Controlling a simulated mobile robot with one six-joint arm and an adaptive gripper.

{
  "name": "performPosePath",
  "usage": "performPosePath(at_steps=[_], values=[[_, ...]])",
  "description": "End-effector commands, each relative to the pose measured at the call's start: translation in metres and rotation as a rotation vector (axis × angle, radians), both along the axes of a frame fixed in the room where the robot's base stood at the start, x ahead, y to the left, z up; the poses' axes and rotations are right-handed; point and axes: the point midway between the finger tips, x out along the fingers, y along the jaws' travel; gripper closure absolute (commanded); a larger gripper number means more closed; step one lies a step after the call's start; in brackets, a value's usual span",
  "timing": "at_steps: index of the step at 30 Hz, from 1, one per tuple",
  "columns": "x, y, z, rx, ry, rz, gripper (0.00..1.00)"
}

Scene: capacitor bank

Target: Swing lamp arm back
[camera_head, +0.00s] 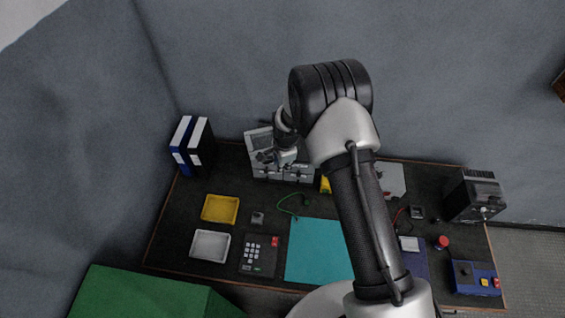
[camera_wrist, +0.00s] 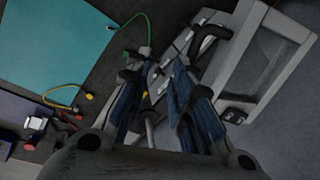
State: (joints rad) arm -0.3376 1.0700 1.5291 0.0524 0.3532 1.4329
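I cannot pick out a lamp or its arm with certainty in either view; my own arm covers the middle of the bench in the head view. My gripper (camera_head: 275,158) hangs over the back of the bench, in front of a grey unit (camera_head: 258,139). In the wrist view my gripper (camera_wrist: 160,63) has its blue-padded fingers apart, with a gap between the tips. I see nothing clearly held in that gap. A black curved piece (camera_wrist: 212,36) shows close to the right finger; what it belongs to, and whether it touches, I cannot tell.
A turquoise mat (camera_head: 316,250), a yellow tray (camera_head: 220,209), a white tray (camera_head: 210,246) and a keypad box (camera_head: 259,255) lie on the bench. Binders (camera_head: 192,145) stand at back left. A black device (camera_head: 474,196) and a blue control box (camera_head: 475,278) are at right.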

Motion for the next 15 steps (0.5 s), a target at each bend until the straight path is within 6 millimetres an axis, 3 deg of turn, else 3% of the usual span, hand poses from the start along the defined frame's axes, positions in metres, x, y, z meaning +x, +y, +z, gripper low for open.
performPosePath(at_steps=[15], values=[[0.001, 0.001, 0.011, 0.003, -0.007, 0.002, 0.7]])
